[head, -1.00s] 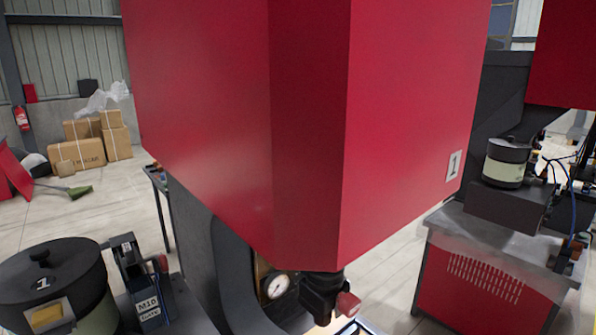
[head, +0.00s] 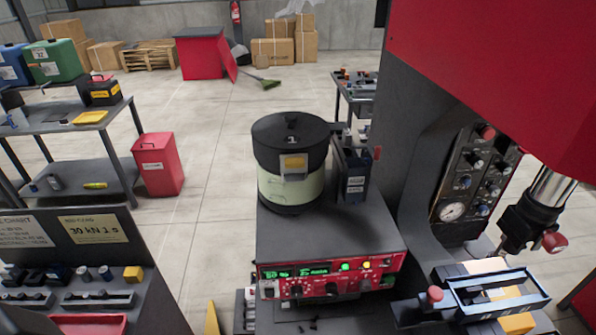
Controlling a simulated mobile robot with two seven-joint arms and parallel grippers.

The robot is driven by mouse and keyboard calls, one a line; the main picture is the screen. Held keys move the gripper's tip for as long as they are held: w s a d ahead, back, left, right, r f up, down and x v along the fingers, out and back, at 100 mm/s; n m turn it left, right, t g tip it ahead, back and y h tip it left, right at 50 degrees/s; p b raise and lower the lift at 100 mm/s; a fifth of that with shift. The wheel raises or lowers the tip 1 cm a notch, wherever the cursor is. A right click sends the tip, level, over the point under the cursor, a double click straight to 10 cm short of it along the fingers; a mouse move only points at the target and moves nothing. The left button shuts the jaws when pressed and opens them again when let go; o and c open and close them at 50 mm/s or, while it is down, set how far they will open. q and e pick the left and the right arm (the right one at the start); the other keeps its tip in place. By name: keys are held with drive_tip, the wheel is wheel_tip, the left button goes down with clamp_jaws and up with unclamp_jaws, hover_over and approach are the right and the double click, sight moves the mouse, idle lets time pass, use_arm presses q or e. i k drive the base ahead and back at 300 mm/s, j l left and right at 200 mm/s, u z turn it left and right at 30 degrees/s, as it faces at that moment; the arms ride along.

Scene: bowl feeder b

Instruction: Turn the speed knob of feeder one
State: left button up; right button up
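Feeder one is the round bowl feeder (head: 291,185) with a black lid marked 1, in the middle of the head view. It stands on a control box (head: 325,235) whose red front panel faces me. The panel has lit green displays, a green lamp, a yellow lamp and several dark knobs (head: 332,288) along its lower edge. The lettering is too small to read, so I cannot tell which knob is the speed knob or how it is set. Neither of my grippers is in view.
A press with a red head (head: 490,70) and a gauge panel (head: 470,180) stands close on the right. A blue-grey tray (head: 490,290) lies below it. A dark rack with a chart (head: 60,240) is at left. Open floor lies between rack and feeder.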

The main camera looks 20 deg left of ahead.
sight(296, 292)
drive_tip(key=k+j+u, duration=0.1)
drive_tip(key=u, duration=0.15)
drive_tip(key=l+u, duration=0.55)
drive_tip(key=k+j+u, duration=0.15)
drive_tip(key=j, duration=0.15)
drive_tip(key=k+j+u, duration=0.1)
drive_tip(key=j, duration=0.2)
drive_tip(key=k+j+u, duration=0.15)
drive_tip(key=j, duration=0.15)
drive_tip(key=i, duration=0.05)
